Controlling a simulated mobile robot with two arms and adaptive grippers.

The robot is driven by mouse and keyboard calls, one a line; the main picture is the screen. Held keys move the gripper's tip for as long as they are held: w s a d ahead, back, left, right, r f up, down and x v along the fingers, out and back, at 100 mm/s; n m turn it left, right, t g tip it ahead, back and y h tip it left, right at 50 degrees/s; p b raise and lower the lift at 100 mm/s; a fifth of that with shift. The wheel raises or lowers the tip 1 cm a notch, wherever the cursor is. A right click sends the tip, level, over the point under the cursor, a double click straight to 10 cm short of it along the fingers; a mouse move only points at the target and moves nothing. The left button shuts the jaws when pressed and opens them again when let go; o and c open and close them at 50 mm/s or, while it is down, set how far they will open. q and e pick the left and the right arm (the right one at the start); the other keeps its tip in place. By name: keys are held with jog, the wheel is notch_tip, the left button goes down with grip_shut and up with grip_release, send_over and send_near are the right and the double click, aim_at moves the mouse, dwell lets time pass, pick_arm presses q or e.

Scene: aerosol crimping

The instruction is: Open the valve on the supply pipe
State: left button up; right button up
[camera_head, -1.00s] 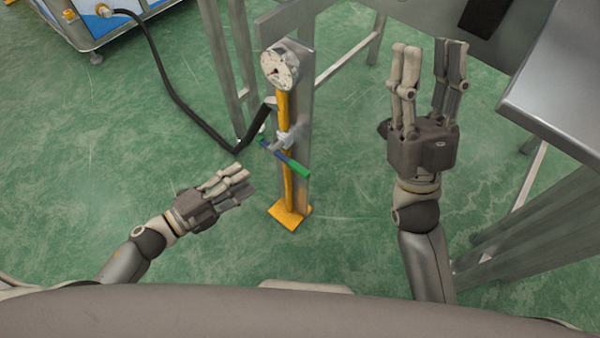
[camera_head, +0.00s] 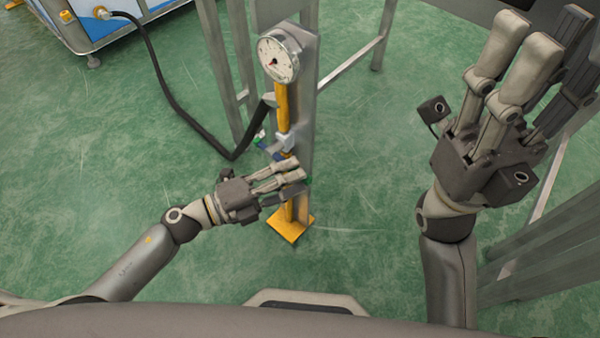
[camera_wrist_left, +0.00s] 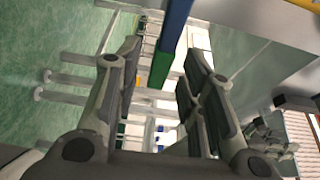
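The yellow supply pipe (camera_head: 282,100) stands upright against a grey metal post, with a round gauge (camera_head: 279,55) at its top. A silver valve body (camera_head: 285,141) sits partway down. The valve's blue and green handle (camera_head: 267,152) is partly hidden behind my left gripper (camera_head: 300,178) in the head view. In the left wrist view, the handle (camera_wrist_left: 172,32) reaches in from the top, its green end between the fingers of my open left gripper (camera_wrist_left: 160,58). I cannot tell whether they touch it. My right gripper (camera_head: 548,32) is raised, open and empty, at the right.
A black hose (camera_head: 170,95) runs from a blue and white machine (camera_head: 85,28) to the pipe. The pipe's yellow foot (camera_head: 290,226) is on the green floor. Metal frame legs (camera_head: 384,35) stand behind and to the right. Floor left of the pipe is clear.

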pick_arm(q)
jog(key=shift+x, duration=1.25)
jog(key=shift+c, duration=0.2)
grip_shut()
